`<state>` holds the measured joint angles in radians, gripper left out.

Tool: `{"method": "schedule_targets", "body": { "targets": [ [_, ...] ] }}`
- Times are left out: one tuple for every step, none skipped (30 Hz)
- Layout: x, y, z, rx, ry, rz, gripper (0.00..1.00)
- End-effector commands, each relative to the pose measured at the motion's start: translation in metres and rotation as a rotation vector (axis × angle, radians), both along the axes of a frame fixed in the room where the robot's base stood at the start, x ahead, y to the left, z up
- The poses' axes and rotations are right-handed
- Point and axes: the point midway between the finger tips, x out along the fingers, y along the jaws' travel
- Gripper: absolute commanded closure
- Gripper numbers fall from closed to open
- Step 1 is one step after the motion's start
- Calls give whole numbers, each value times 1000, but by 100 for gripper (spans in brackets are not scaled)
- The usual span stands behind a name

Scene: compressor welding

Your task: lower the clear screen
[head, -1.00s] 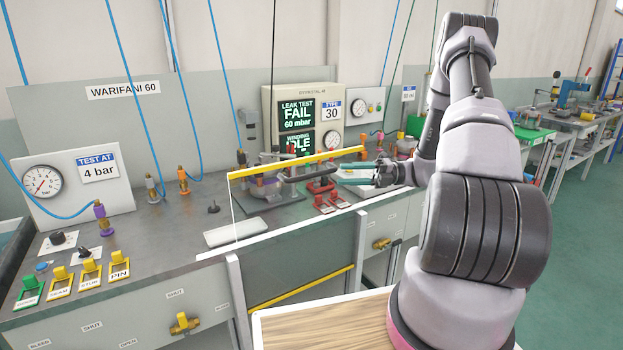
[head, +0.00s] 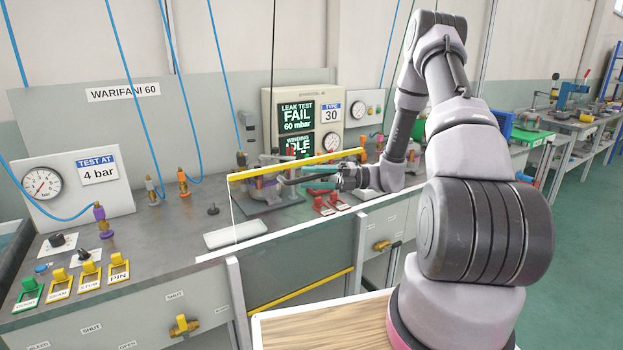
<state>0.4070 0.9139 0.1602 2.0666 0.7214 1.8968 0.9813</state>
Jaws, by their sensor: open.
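The clear screen (head: 246,215) stands upright at the front of the bench, with a yellow strip (head: 262,173) along its top edge. A second yellow bar (head: 300,289) runs lower on the bench front.
Red clamps (head: 325,206) and metal fixtures stand around the screen. A display (head: 296,118) reads leak test fail. A pale block (head: 235,234) lies on the bench to the left. Blue hoses hang from above. A wooden surface (head: 320,328) is in front.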

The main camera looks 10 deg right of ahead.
Motion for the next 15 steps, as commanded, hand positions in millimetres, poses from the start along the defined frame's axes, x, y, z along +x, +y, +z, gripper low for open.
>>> {"method": "schedule_targets", "body": {
  "targets": [
    [0, 0, 0, 0, 0, 0, 50],
    [0, 0, 0, 0, 0, 0, 50],
    [0, 0, 0, 0, 0, 0, 50],
    [0, 0, 0, 0, 0, 0, 50],
    [0, 0, 0, 0, 0, 0, 54],
    [0, 0, 0, 0, -1, 0, 70],
    [0, 0, 0, 0, -1, 0, 81],
    [0, 0, 0, 0, -1, 0, 92],
    [0, 0, 0, 0, -1, 0, 100],
    [0, 0, 0, 0, -1, 0, 100],
    [0, 0, 0, 0, -1, 0, 100],
    [0, 0, 0, 0, -1, 0, 100],
    [0, 0, 0, 0, -1, 0, 100],
    [0, 0, 0, 0, -1, 0, 100],
    [0, 0, 0, 0, -1, 0, 100]
  ]
}}
